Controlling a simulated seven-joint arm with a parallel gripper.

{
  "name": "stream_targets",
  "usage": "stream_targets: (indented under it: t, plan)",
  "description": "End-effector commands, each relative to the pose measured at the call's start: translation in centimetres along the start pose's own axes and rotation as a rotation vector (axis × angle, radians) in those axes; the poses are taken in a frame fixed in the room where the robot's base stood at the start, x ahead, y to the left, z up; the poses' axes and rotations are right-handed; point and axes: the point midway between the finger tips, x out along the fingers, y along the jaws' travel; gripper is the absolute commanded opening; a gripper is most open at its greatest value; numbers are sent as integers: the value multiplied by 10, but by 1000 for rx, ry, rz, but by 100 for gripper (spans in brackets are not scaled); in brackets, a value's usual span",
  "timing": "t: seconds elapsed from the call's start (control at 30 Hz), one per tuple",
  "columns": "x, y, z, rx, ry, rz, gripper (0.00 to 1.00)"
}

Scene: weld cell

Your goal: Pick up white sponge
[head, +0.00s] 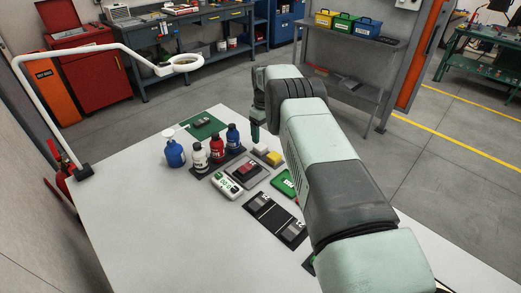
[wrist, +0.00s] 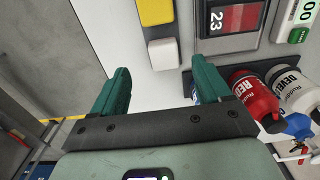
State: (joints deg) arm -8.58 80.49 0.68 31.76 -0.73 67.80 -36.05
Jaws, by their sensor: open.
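The white sponge (wrist: 163,54) is a small pale block on the light table. In the wrist view it shows ahead of my gripper (wrist: 160,74), roughly centred between the two green fingers. My gripper is open and empty; I cannot tell how high it is above the sponge. In the head view the white sponge (head: 260,149) lies just in front of a dark green finger, and my arm hides most of the gripper.
A yellow sponge (wrist: 156,12) lies right beside the white one. Several bottles (head: 216,150) stand on a dark mat close by on the left. A meter (head: 227,186) and flat cards (head: 276,220) lie nearer. The table's left part (head: 130,230) is clear.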

Motion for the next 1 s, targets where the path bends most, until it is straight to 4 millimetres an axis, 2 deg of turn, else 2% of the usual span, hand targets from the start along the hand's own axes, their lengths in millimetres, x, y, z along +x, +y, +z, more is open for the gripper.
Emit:
stream_targets:
  t: [0.17,0.4,0.5,0.8,0.87,1.0]
  plan:
    - [13,-1,0,0,0,0,77]
    - [48,-5,-3,0,0,0,77]
    - [57,-5,-4,0,1,1,77]
    - [61,-5,-3,0,1,1,77]
    - [61,-5,-3,0,1,1,69]
    - [61,-5,-3,0,1,1,48]
